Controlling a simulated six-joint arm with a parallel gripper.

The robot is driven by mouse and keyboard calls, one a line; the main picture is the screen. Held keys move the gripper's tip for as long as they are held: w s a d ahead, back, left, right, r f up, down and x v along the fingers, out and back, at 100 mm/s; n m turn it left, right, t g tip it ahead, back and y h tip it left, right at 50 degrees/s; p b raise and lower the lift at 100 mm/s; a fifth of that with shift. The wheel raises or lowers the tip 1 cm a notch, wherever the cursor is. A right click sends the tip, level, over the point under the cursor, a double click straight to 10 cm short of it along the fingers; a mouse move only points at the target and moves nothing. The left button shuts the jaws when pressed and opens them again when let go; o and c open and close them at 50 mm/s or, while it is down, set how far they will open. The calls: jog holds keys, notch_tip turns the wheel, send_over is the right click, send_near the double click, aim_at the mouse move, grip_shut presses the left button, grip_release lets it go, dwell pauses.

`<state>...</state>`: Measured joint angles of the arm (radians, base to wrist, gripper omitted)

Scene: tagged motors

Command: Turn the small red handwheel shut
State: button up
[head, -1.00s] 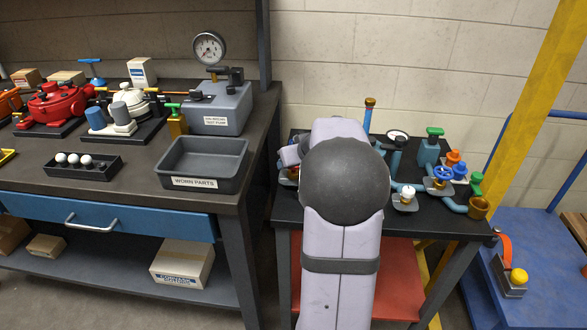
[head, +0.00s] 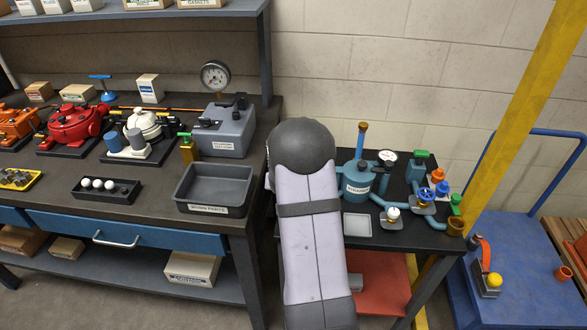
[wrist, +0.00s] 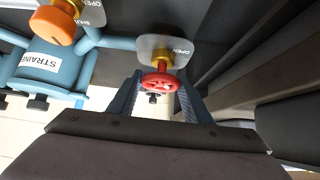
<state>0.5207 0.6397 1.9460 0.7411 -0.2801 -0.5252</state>
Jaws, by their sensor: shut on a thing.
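In the wrist view the small red handwheel (wrist: 158,82) sits on a brass stem in front of a pale plate (wrist: 178,48) marked OPEN. My gripper (wrist: 157,88) has one finger on each side of the wheel and is shut on its rim. In the head view my own arm hides the gripper and the red handwheel.
An orange handwheel (wrist: 52,25) and the blue strainer (wrist: 45,65) are close on the left in the wrist view. The strainer (head: 357,183) stands on the black table with blue pipes, a gauge (head: 387,157) and several valves. A grey tray (head: 213,188) is on the bench.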

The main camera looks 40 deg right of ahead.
jog(key=shift+w+r+m+g+h+p, duration=0.15)
jog(key=shift+m+g+h+p, duration=0.25)
jog(key=shift+p, duration=1)
jog(key=shift+s+r+m+g+h+p, duration=0.15)
jog(key=shift+m+p, duration=0.4)
jog(key=shift+p, duration=0.8)
jog(key=shift+w+r+m+g+h+p, duration=0.15)
jog(key=shift+m+g+p, duration=0.25)
jog(key=shift+p, duration=1)
jog(key=shift+f+m+g+p, duration=0.2)
jog(key=shift+m+p, duration=0.35)
jog(key=shift+p, duration=0.6)
jog(key=shift+f+m+g+h+p, duration=0.15)
jog(key=shift+m+g+h+p, duration=0.2)
jog(key=shift+p, duration=0.25)
jog(key=o, duration=1.1)
jog(key=shift+c, duration=0.2)
jog(key=shift+a, duration=0.1)
jog(key=b+v, duration=0.1)
jog(key=v, duration=0.6)
jog(key=shift+b, duration=0.35)
